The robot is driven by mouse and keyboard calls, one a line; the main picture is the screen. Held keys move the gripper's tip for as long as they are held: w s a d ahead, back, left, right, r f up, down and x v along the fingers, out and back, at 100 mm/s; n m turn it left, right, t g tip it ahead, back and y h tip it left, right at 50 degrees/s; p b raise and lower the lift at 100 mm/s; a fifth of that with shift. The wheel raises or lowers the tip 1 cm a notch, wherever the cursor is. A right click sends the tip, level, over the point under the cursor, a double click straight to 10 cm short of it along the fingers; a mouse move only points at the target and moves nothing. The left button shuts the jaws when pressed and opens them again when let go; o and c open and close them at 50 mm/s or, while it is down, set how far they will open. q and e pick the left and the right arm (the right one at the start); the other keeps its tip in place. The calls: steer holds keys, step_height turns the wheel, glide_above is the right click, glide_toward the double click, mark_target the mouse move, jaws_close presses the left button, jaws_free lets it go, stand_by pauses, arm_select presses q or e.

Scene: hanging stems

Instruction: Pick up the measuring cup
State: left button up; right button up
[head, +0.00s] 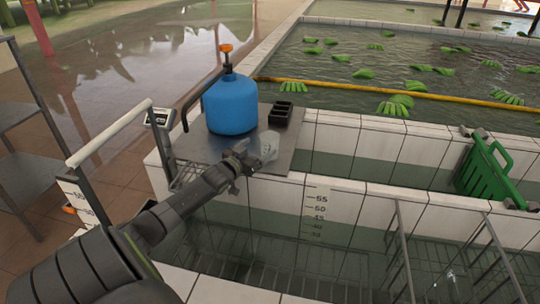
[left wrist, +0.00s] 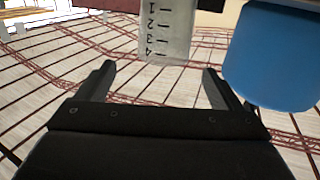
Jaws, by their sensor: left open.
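The measuring cup (head: 268,147) is small, whitish and see-through. It stands on the grey metal platform (head: 205,150), beside the blue tank. In the left wrist view the measuring cup (left wrist: 167,38) shows dark marks 1 to 4, upside down, at the top middle. My left gripper (head: 243,160) is just left of and nearer than the cup in the head view. In the left wrist view its fingers (left wrist: 159,70) are spread wide, with nothing between them and the cup beyond the tips. My right gripper is not in view.
The blue tank (head: 231,104) with an orange-topped pump stands close behind the cup; it also shows in the left wrist view (left wrist: 268,55). A black box (head: 281,113) sits behind the cup.

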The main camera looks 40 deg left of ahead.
mark_target(265, 142)
arm_select(q)
steer(key=shift+w+r, duration=0.1)
steer(key=shift+w, duration=0.25)
steer(key=shift+w+a+r+p, duration=0.1)
steer(key=shift+w+p, duration=0.1)
steer(key=shift+p, duration=0.15)
steer(key=shift+w, duration=0.2)
steer(key=shift+w+p, duration=0.4)
steer(key=shift+w, duration=0.3)
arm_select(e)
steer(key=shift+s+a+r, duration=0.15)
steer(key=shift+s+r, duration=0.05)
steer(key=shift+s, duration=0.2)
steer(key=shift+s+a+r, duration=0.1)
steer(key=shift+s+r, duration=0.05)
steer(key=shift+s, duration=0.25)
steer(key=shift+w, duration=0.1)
